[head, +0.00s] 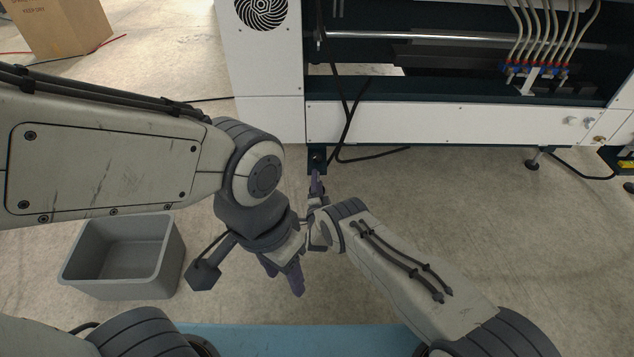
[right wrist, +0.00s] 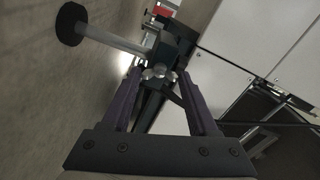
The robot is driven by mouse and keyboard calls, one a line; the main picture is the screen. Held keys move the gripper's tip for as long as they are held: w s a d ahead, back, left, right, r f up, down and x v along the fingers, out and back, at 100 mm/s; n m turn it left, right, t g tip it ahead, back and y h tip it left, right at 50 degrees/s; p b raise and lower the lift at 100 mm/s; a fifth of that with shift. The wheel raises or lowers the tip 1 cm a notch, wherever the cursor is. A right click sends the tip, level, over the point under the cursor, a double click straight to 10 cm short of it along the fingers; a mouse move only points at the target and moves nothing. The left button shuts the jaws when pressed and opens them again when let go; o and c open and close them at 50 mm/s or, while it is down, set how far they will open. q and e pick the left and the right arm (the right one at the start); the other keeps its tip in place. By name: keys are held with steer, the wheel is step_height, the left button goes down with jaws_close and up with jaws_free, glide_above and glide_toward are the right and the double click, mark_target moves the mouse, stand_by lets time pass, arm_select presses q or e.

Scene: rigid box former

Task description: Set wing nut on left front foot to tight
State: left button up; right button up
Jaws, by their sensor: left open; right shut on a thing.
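The left front foot hangs under the machine's front left corner. In the right wrist view its stem and round black pad (right wrist: 70,24) stick out from a dark bracket (right wrist: 176,42). A silver wing nut (right wrist: 160,74) sits at the bracket, between the purple fingertips of my right gripper (right wrist: 159,78), which is shut on it. In the head view my right gripper (head: 316,185) reaches up to the dark bracket (head: 317,160); the wing nut cannot be made out there. My left gripper (head: 284,277) is open and empty, lower and nearer, pointing down over the floor.
The white machine (head: 400,122) fills the back, with another foot (head: 533,161) farther right. Black cables (head: 360,158) hang and lie beside the left foot. A grey bin (head: 122,258) stands on the floor at left. A cardboard box (head: 62,25) is at the back left.

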steer(key=shift+f+m, duration=0.1)
steer(key=shift+m, duration=1.6)
steer(key=o, duration=1.4)
steer(key=s+p, duration=0.6)
steer(key=s, duration=0.4)
steer(key=shift+s, duration=0.3)
